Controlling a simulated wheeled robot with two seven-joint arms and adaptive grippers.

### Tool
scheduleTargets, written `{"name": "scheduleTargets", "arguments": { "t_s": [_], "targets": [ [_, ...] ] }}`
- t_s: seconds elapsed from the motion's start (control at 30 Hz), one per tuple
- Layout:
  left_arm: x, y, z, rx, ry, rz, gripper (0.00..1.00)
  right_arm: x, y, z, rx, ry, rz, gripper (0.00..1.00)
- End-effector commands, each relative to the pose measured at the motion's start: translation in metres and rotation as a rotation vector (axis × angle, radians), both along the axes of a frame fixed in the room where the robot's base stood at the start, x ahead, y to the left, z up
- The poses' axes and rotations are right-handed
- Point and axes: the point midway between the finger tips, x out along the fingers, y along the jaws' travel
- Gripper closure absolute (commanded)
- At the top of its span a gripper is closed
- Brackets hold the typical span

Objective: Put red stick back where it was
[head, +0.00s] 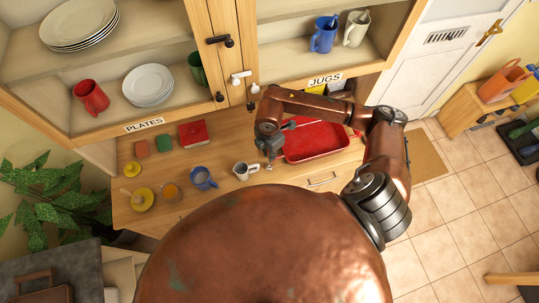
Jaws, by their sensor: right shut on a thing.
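My right arm arches over the counter, and its gripper (269,153) points down just left of the red tray (345,150). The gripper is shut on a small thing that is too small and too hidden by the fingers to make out. I cannot pick out a red stick anywhere in view. A white mug (241,171) stands on the counter just left of the gripper's fingers. My left gripper is not in view.
The wooden counter (225,192) also holds a blue mug (203,179), an orange-filled glass (170,191), yellow items (143,199) and a red box (193,134). Open cupboards above hold plates (148,85), a red mug (91,97) and a blue jug (323,35).

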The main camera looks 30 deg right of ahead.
Motion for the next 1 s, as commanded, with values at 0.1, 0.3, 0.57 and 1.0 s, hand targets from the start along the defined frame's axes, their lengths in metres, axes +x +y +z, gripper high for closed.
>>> {"name": "scheduleTargets", "arguments": {
  "t_s": [0.1, 0.3, 0.57, 1.0],
  "targets": [
    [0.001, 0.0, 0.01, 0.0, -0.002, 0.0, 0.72, -0.001, 0.0, -0.013, 0.001, 0.002, -0.001, 1.0],
    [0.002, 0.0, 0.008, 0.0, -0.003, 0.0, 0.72, 0.0, 0.0, -0.017, 0.0, 0.0, 0.0, 1.0],
    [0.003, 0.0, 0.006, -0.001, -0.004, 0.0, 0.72, -0.001, 0.0, -0.021, 0.0, 0.0, 0.0, 0.84],
    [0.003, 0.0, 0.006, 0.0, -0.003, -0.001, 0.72, -0.001, 0.0, -0.02, 0.0, 0.0, 0.0, 0.71]
  ]
}}
